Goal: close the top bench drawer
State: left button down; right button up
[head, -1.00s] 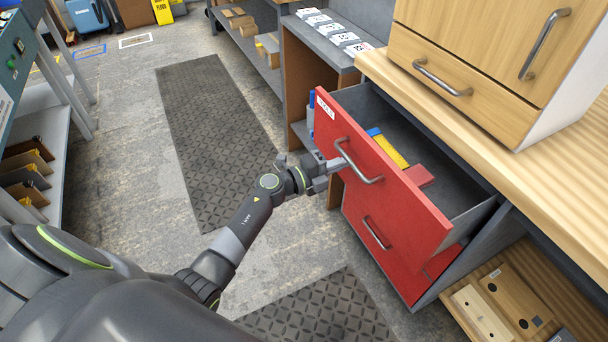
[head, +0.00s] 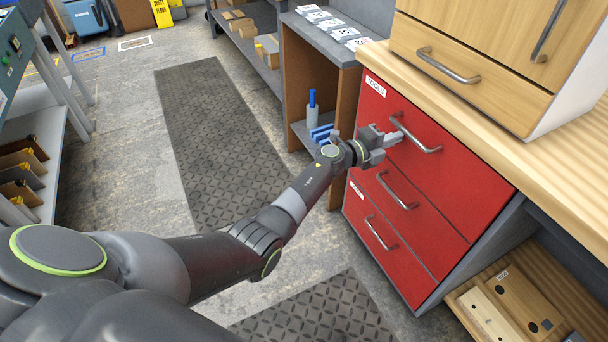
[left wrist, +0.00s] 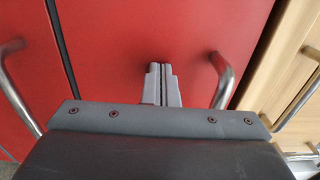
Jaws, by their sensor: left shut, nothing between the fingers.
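The top bench drawer (head: 448,172) has a red front with a TOOLS label and a bar handle (head: 416,136). Its front looks flush with the drawers below, and its inside is hidden. My left gripper (head: 392,139) is shut and empty, with its fingertips at the drawer front beside the handle. In the left wrist view the closed fingers (left wrist: 162,84) point at the red front (left wrist: 130,40), with the handle (left wrist: 222,82) just to their right. Whether the tips touch the front I cannot tell. My right gripper is not in view.
Two more red drawers (head: 375,258) are below. A wooden cabinet (head: 490,60) stands on the wooden bench top (head: 500,140). A grey shelf unit (head: 315,45) stands behind the bench. Floor with a dark mat (head: 215,140) is clear to the left.

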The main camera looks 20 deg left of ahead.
pick_arm(q)
jog(key=shift+w+d+r, duration=0.2)
jog(key=shift+w+d, duration=0.05)
jog(key=shift+w, duration=0.1)
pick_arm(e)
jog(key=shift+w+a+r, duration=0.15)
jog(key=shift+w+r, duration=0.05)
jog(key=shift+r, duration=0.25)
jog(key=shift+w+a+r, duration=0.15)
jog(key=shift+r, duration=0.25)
pick_arm(q)
jog(key=shift+r, duration=0.15)
